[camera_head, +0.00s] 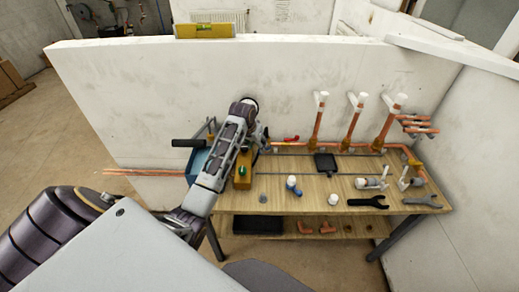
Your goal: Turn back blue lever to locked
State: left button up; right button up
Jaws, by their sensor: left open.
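My left arm reaches over the workbench (330,195) to the wall side. My left gripper (264,136) is at its end, small and partly hidden by my own arm; it is open. A red lever (291,139) shows on the pipework just right of the gripper, apart from it. I cannot make out a blue lever clearly; it may be hidden behind my arm and gripper. A small blue and white part (293,184) lies on the bench, right of my arm. My right gripper is not in view.
Several copper pipes with white heads (359,100) stand along the wall behind the bench. A blue tool (200,160) and a yellow box (243,170) flank my arm. A yellow level (205,30) rests on the wall top.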

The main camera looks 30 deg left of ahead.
pick_arm(q)
jog(key=shift+p+x, duration=0.3)
jog(key=shift+x, duration=2.3)
grip_shut()
